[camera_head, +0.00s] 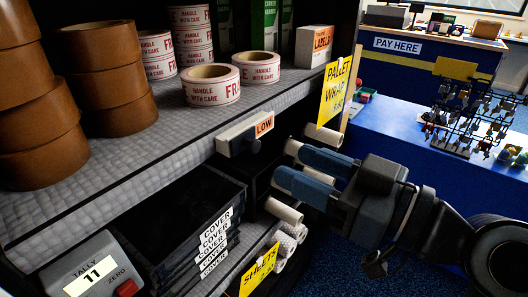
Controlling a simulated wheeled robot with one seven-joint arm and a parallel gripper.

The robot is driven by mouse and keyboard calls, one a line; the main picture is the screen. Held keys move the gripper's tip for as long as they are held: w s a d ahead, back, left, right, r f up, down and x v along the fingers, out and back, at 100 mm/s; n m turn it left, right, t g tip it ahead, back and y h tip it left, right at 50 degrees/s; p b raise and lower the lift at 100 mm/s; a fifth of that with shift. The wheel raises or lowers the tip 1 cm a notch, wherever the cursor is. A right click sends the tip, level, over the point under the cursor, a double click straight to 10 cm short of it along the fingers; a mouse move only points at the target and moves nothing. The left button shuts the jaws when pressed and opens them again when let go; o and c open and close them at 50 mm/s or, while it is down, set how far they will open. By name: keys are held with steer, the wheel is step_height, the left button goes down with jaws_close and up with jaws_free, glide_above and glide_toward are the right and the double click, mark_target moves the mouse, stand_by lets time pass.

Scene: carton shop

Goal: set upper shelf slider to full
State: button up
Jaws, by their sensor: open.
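The knob sits near the right part of the box, just below the label. My gripper (298,170) is open, its two blue fingers pointing left towards the slider. The fingertips are to the right of the knob and a little below it, apart from it in the picture. Nothing is between the fingers except rolls behind them. Any other label on the slider is not visible.
Brown tape rolls (115,85) and white FRAGILE rolls (211,85) stand on the upper shelf. A yellow PALLET WRAP sign (335,92) hangs above my fingers. Pale rolls (284,211) stick out below. Black covers (205,235) and a tally counter (92,277) are lower left.

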mark_target(258, 148)
steer(key=p+x, duration=0.1)
steer(key=x, duration=0.6)
jaws_close()
stand_by(0.4)
